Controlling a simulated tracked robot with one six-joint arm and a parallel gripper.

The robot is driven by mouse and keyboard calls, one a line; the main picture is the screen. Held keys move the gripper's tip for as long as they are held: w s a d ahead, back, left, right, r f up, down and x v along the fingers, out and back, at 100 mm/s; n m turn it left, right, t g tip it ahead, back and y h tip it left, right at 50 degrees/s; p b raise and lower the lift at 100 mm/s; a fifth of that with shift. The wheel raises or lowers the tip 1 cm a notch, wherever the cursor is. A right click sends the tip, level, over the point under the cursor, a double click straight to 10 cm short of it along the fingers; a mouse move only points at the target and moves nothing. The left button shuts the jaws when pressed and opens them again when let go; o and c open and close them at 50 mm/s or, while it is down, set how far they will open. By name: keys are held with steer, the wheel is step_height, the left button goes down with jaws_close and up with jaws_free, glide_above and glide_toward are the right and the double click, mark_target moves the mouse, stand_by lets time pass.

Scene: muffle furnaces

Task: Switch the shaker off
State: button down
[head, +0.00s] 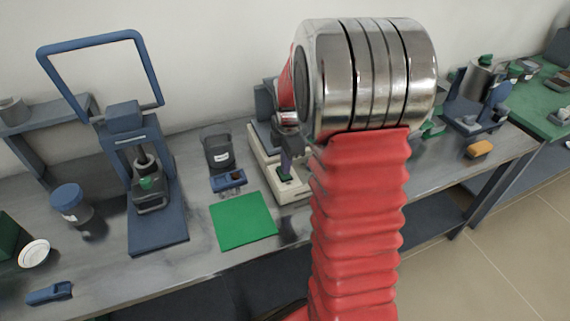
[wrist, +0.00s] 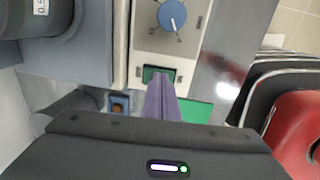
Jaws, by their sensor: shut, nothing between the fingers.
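The shaker (head: 262,158) is a beige unit on the bench, partly hidden behind my red arm in the head view. In the wrist view, its pale front panel (wrist: 150,42) carries a blue knob (wrist: 172,15) and a green switch (wrist: 151,72) in a dark frame. The switch also shows in the head view (head: 285,178). My gripper (wrist: 160,82) has its purple fingers shut and empty, with the tips right at the switch and covering part of it. I cannot tell whether they touch it. I cannot read the switch's position.
A green mat (head: 243,220), a small blue item (head: 228,181) and a dark bucket (head: 217,150) are left of the shaker. A blue press (head: 160,228) stands farther left. A dark labelled vessel (wrist: 20,18) is close by in the wrist view.

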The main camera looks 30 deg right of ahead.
steer(key=shift+r, duration=0.1)
step_height(320, 180, up, 14)
steer(key=s, duration=0.2)
steer(key=shift+a+f, duration=0.2)
stand_by(0.3)
steer(key=shift+w+d, duration=0.3)
steer(key=shift+w, duration=0.45)
glide_toward(288, 177)
steer(key=w+f, duration=0.1)
steer(key=f, duration=0.1)
steer(key=w+f, duration=0.1)
steer(key=f, duration=0.1)
steer(key=w+d+f, duration=0.1)
steer(key=w+f, duration=0.1)
steer(key=shift+w+d, duration=0.1)
